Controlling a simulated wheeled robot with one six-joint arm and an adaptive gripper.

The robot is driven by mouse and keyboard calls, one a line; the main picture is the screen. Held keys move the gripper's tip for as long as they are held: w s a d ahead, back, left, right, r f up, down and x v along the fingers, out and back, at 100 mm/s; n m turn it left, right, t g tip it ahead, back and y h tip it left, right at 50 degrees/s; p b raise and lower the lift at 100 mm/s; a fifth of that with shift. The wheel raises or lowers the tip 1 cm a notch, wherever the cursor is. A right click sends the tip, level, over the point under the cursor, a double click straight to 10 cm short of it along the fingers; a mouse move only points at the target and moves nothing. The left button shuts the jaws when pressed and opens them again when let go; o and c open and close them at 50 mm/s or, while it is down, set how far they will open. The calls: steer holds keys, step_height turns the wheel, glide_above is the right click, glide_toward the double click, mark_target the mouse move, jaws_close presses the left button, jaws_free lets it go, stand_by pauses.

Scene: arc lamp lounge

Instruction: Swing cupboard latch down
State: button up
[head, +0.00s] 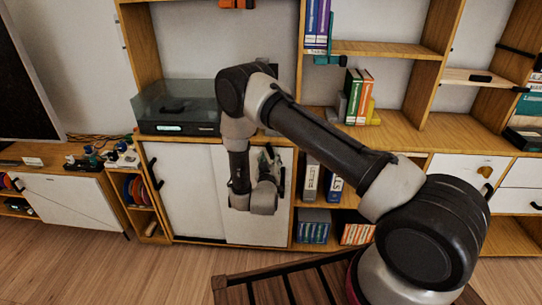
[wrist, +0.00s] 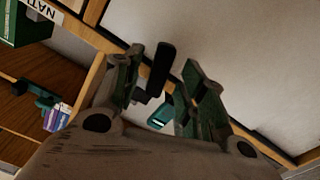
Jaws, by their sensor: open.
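The cupboard's white right door (head: 245,230) is in the middle of the head view, below the shelf with the turntable. A black latch bar (head: 282,182) shows at its right edge. My gripper (head: 269,163) is in front of this door, just left of the bar, and partly hidden by my own wrist. In the wrist view my gripper (wrist: 163,62) is open, and the black latch bar (wrist: 160,68) shows between its two fingers. I cannot tell whether a finger touches it. The latch's pivot is hard to make out.
The white left door (head: 185,190) has its own black handle (head: 155,174). A turntable (head: 178,108) stands on top. Binders (head: 311,178) fill the open compartment right of the latch. A slatted wooden table (head: 270,291) stands in front on the floor.

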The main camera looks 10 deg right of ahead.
steer(key=shift+x, duration=1.2)
steer(key=shift+c, duration=0.5)
jaws_close()
steer(key=shift+w+a+f+m, duration=0.1)
steer(key=shift+a+m, duration=0.15)
steer(key=shift+m, duration=0.8)
steer(key=shift+w+a+m, duration=0.1)
steer(key=shift+a+m, duration=0.15)
steer(key=shift+m, duration=0.8)
steer(key=shift+o, duration=0.5)
jaws_free()
steer(key=shift+s, duration=0.1)
